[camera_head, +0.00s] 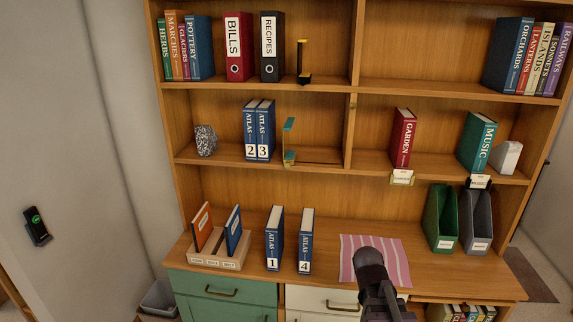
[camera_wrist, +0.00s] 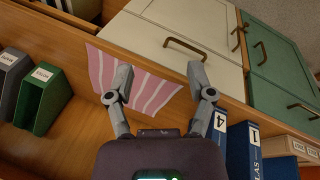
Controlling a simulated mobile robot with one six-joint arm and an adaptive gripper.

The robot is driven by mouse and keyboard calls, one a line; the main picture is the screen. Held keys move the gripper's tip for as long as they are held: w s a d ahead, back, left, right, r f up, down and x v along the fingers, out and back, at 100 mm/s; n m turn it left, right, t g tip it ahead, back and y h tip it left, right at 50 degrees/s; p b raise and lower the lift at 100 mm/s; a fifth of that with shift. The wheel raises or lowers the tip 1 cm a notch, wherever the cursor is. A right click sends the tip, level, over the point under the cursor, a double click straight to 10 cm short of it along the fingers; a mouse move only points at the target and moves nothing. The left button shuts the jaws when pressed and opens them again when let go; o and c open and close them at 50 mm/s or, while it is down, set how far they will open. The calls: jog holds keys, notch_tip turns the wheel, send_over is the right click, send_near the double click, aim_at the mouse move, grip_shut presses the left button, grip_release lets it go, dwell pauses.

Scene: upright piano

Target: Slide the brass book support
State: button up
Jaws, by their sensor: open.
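A black and yellow support (camera_head: 303,63) stands on the top shelf, right of the Recipes binder. My gripper (camera_wrist: 160,78) is open and empty over the pink striped cloth, well below and to the right of the teal and tan support. In the head view my dark arm end covers part of the cloth, and the fingers cannot be made out. Neither support shows in the wrist view.
Atlas 1 (camera_head: 274,238) and Atlas 4 (camera_head: 305,240) stand on the desk, left of the striped cloth (camera_head: 352,248). Green (camera_head: 440,217) and grey (camera_head: 477,220) files stand at right. A grey stone (camera_head: 206,140) sits left of the Atlas pair. Shelf right of the teal support is bare.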

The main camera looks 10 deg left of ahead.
jog(key=w+a+r+n+t+h+p, duration=0.2)
jog(key=w+a+r+n+t+h, duration=0.15)
jog(key=w+r+n, duration=0.4)
jog(key=n+t+y+p, duration=0.45)
jog(key=n+t, duration=0.75)
jog(key=n, duration=1.2)
send_near(287, 166)
jog(key=s+y+b, duration=0.1)
jog(key=s, duration=0.2)
jog(key=shift+s+d, duration=0.15)
jog(key=shift+d, duration=0.15)
jog(key=w, duration=1.3)
jog(key=shift+w+d, duration=0.3)
jog(key=shift+w, duration=0.1)
grip_shut()
